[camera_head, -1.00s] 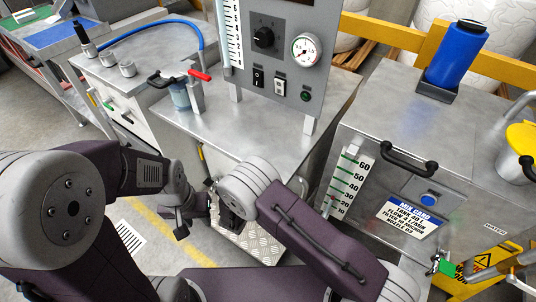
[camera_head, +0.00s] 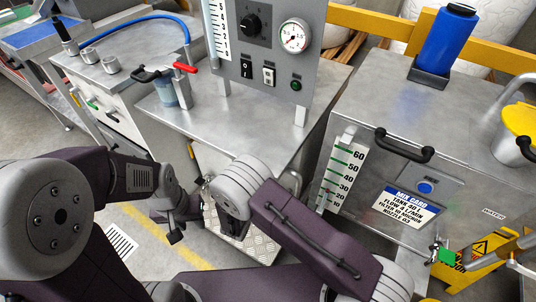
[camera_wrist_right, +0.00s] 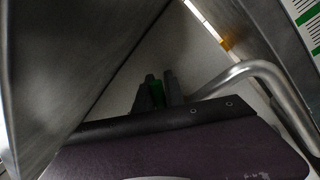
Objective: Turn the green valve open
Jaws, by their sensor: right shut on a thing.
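In the right wrist view a small green piece (camera_wrist_right: 157,92), which looks like the green valve's handle, sits between the dark fingers of my right gripper (camera_wrist_right: 158,90). The gripper is shut on it, beside a bent metal pipe (camera_wrist_right: 245,72). In the head view my right forearm hides this grip. My left gripper (camera_head: 174,225) hangs over the floor at the left of my right arm, apart from other things; its finger gap is unclear. Another green part (camera_head: 447,256) shows on a fitting at the lower right of the head view.
A metal tank (camera_head: 440,125) with a level scale (camera_head: 343,170) and mix card (camera_head: 405,208) stands at the right. A control panel (camera_head: 262,45) with a gauge stands on the middle bench (camera_head: 235,125). A red lever (camera_head: 184,67) is at its left.

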